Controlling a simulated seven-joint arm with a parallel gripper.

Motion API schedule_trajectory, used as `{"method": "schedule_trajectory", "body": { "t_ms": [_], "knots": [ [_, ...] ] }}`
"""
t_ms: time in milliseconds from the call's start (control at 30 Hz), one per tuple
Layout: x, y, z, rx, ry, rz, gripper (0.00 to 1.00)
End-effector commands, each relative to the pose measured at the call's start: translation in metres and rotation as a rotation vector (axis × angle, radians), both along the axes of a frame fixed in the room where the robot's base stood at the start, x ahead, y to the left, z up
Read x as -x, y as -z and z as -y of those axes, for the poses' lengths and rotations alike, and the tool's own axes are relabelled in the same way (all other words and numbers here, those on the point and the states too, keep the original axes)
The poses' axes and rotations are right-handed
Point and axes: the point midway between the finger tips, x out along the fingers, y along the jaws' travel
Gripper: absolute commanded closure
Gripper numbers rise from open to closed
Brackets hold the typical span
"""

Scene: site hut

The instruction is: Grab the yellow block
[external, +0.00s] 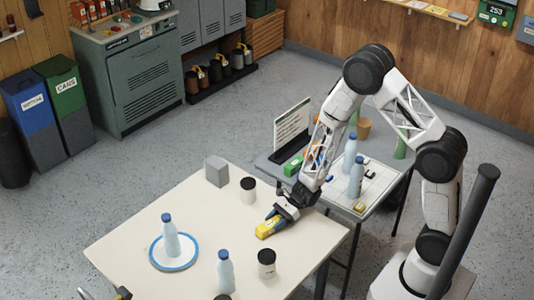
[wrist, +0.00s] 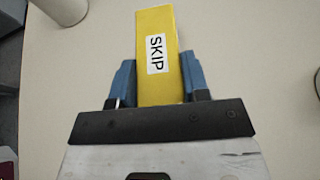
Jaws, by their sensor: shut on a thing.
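The yellow block (external: 265,230) is near the right edge of the cream table (external: 130,230). In the wrist view the yellow block (wrist: 157,55) carries a white label reading "SKIP". My gripper (external: 277,221) is shut on it, with a blue finger on each side of the block in the wrist view (wrist: 159,88). The block's far end sticks out past the fingertips. I cannot tell whether the block touches the table or is slightly above it.
A grey cube (external: 216,171) and dark-lidded jars (external: 248,191) (external: 266,263) stand around the block. A bottle (external: 170,236) stands on a blue-rimmed plate (external: 152,253), another bottle (external: 225,270) nearer the front. A second table with bottles (external: 356,178) adjoins behind.

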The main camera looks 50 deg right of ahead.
Motion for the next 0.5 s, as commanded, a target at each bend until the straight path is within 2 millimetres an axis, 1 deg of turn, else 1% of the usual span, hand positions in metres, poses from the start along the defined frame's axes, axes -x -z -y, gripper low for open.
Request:
{"method": "schedule_trajectory", "body": {
  "t_ms": [267,367,500],
  "knots": [
    [0.000,-0.007,0.000,0.000,0.000,0.001,0.84],
    [0.000,-0.013,0.000,0.000,0.000,0.001,0.84],
    [-0.001,-0.026,0.000,0.000,0.000,0.003,0.84]
  ]
}}
